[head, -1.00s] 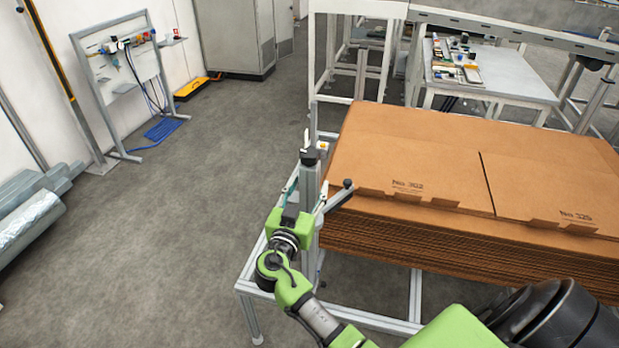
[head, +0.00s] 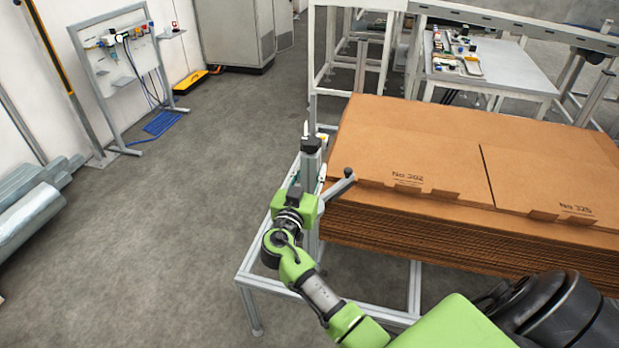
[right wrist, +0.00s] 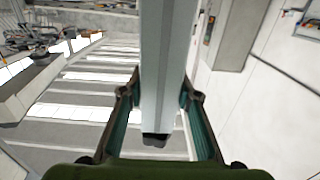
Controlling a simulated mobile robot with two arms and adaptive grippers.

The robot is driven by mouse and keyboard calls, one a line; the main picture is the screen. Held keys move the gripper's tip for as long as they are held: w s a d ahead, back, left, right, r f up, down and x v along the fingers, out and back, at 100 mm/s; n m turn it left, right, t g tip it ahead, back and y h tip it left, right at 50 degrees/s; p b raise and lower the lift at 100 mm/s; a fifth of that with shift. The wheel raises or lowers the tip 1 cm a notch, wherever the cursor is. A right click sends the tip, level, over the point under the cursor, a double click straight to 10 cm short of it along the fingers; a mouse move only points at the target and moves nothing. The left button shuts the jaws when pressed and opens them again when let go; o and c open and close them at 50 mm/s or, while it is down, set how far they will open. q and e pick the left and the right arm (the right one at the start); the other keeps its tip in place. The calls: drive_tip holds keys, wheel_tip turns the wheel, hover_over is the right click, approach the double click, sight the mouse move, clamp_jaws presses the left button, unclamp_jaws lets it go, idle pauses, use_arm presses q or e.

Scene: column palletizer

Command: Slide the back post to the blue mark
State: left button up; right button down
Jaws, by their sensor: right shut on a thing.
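The back post (head: 311,160) is an upright grey metal profile with a dark cap, at the left side of the cardboard stack. My right gripper (head: 309,175) is shut on it, with one finger on each side. In the right wrist view the post (right wrist: 165,60) runs down between the teal-padded fingers of the gripper (right wrist: 160,108), and its dark end shows near the palm. A lever with a dark knob (head: 341,183) sticks out right of the post. I cannot make out the blue mark. The post's foot is hidden behind my arm. My left gripper is not in view.
The cardboard stack (head: 420,225) lies close to the right of the post, on a light metal frame (head: 246,283). Open grey floor (head: 190,240) is to the left. A worktable (head: 505,75) with small parts stands behind.

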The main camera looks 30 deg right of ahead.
drive_tip(key=b+x, duration=0.8)
drive_tip(key=x, duration=0.3)
drive_tip(key=shift+r+b, duration=0.2)
drive_tip(key=shift+b, duration=0.15)
drive_tip(key=c, duration=1.6)
unclamp_jaws()
drive_tip(key=shift+o, duration=0.5)
drive_tip(key=shift+w+d+f, duration=0.1)
drive_tip(key=shift+d+f, duration=0.05)
drive_tip(key=shift+f, duration=0.05)
drive_tip(key=v, duration=1.2)
